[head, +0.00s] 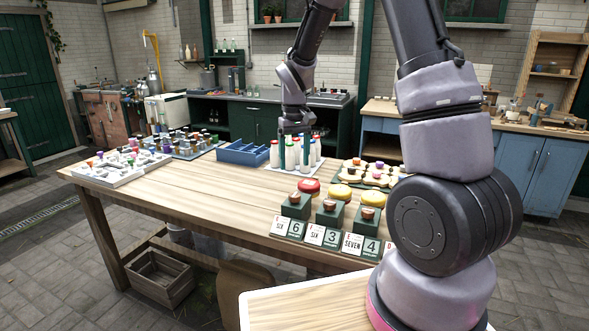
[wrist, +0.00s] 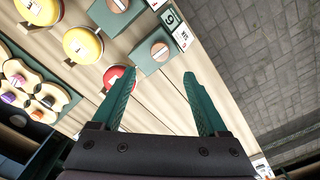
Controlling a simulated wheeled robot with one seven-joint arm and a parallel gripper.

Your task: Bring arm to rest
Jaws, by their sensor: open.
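My gripper (head: 293,155) hangs from the raised arm over the wooden table (head: 185,187), in front of white bottles with coloured caps (head: 274,154). In the wrist view my gripper (wrist: 158,88) has its two green fingers spread, with nothing held between them. A red round piece (wrist: 117,77) shows beside the left finger, partly behind it. The near part of my arm fills the right of the head view.
A blue tray (head: 240,159) stands left of the bottles. Green blocks with number cards (head: 314,234) line the near table edge, with yellow rounds (head: 340,192) behind. Small items in white trays (head: 121,170) stand at left. The table's middle is clear.

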